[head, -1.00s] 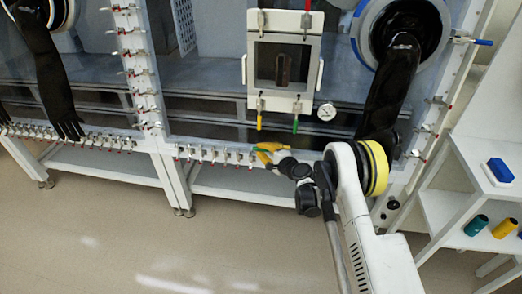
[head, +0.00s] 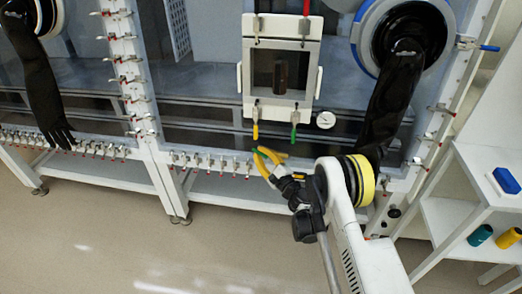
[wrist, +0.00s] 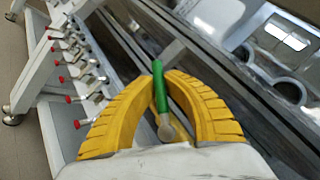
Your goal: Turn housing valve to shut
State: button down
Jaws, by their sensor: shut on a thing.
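My gripper (head: 264,156) has yellow ribbed fingers and is just below the small white-framed hatch, at the glovebox's lower front edge. In the wrist view its fingers (wrist: 165,95) are closed around a green lever (wrist: 158,85) with a round silvery end facing the camera. The green also shows between the fingers in the head view. What the lever is attached to is hidden, and I cannot tell whether it is the housing valve. Other coloured handles show: a yellow one (head: 255,131) and a green one (head: 294,131) below the hatch, a red one (head: 306,8) above it, and a blue one (head: 488,48) at the right edge.
The white hatch frame (head: 247,105) and a round gauge (head: 326,119) are close above my gripper. Red-tipped clamps (head: 210,163) line the lower edge. A black glove (head: 392,105) hangs to the right. A white shelf (head: 490,155) stands at far right. The floor in front is clear.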

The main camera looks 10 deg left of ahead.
dwell(0.4)
jog(key=c, duration=1.4)
grip_release()
jog(key=shift+c, duration=0.2)
notch_tip(320, 180, up, 10)
jog(key=shift+r, duration=0.1)
jog(key=shift+c, duration=0.5)
